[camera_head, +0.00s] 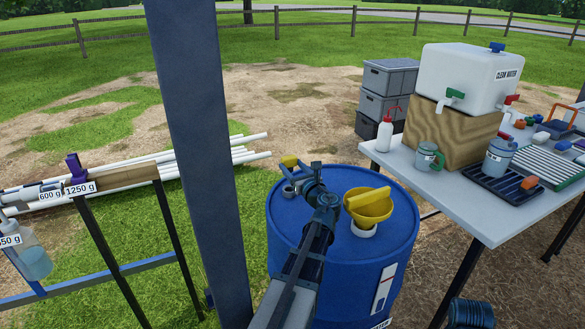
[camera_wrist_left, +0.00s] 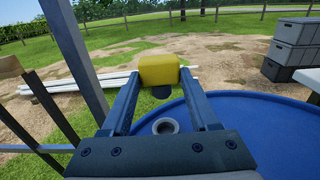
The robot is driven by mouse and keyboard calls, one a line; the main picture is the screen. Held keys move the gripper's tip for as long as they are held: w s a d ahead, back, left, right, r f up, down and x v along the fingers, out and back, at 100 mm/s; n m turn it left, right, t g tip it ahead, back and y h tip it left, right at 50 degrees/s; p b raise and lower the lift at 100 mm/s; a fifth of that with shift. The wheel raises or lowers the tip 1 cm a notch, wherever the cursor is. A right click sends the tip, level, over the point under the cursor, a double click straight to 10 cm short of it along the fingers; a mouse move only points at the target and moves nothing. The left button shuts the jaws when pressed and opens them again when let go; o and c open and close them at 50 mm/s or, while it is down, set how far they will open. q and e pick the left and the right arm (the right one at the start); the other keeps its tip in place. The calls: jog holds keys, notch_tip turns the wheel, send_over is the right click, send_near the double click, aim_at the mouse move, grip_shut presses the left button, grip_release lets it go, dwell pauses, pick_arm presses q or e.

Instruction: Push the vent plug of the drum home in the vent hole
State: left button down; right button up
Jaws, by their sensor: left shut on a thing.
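The blue drum (camera_head: 340,270) stands in front of me. My left gripper (camera_head: 300,170) is above the left part of its top, shut on the yellow vent plug (camera_head: 289,161). In the left wrist view the plug (camera_wrist_left: 158,70) sits between the fingertips, its dark stem pointing down. The vent hole is a grey raised collar (camera_head: 288,190) on the drum top; it also shows in the left wrist view (camera_wrist_left: 165,127), nearer than the plug. The plug is apart from the collar. My right gripper is not in view.
A yellow funnel (camera_head: 371,207) stands on the drum top, right of my left gripper. A grey post (camera_head: 205,150) rises left of the drum. A table (camera_head: 425,190) with a water container (camera_head: 470,75) is at right. A wooden-topped rack (camera_head: 115,182) is at left.

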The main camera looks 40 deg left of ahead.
pick_arm(q)
jog(key=shift+f+b, duration=2.65)
jog(key=shift+f, duration=0.25)
jog(key=shift+f+b, duration=1.4)
jog(key=shift+b, duration=0.05)
jog(key=shift+r, duration=0.1)
jog(key=shift+r+p, duration=1.1)
jog(key=shift+p, duration=0.15)
jog(key=shift+f+b, duration=1.2)
jog(key=shift+c, duration=0.3)
grip_release()
jog(key=v, duration=1.4)
jog(key=shift+a, duration=0.1)
